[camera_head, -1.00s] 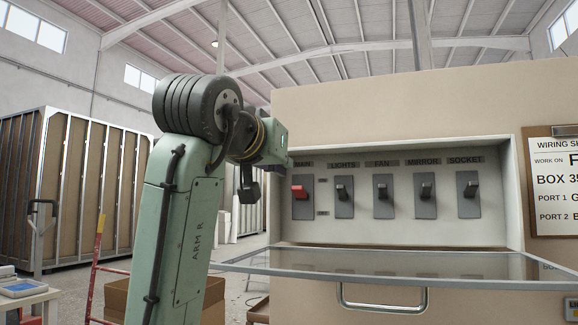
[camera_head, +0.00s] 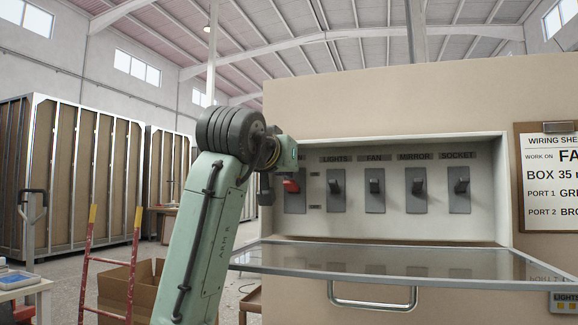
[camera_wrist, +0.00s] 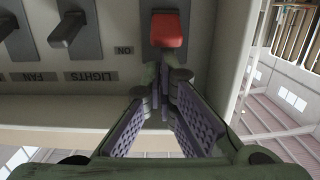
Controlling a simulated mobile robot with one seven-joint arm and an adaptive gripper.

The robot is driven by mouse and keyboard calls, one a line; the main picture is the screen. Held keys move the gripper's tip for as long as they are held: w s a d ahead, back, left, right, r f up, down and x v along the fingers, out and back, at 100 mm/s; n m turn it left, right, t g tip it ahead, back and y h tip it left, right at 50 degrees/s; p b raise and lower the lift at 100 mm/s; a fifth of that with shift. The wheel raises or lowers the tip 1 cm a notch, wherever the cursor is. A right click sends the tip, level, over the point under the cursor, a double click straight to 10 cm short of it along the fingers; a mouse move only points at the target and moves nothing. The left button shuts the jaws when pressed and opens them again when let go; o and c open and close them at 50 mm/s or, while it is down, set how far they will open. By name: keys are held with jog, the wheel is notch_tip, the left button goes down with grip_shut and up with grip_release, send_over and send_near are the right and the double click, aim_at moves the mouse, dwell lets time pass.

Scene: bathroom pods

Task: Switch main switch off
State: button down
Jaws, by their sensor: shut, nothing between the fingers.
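The main switch has a red lever (camera_head: 291,186) on a dark plate, at the left end of the switch row in the open wall box. In the head view its end sits nearer the upper mark than the lower one. The lever also shows in the wrist view (camera_wrist: 168,30), which sees the panel upside down, with the ON mark beside the plate. My gripper (camera_wrist: 172,76) is shut and empty. Its fingertips are at the label side of the red lever, just above the switch; I cannot tell whether they touch it. In the head view my wrist hides the fingers and part of the MAIN label.
Dark levers for lights (camera_head: 336,187), fan (camera_head: 375,187), mirror (camera_head: 418,187) and socket (camera_head: 459,188) stand to the right. The box's side wall is close to my gripper.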

jog(key=shift+f, duration=0.1)
jog(key=shift+s+f+t+b, duration=0.1)
jog(key=shift+t+b, duration=0.2)
jog(key=shift+b, duration=0.1)
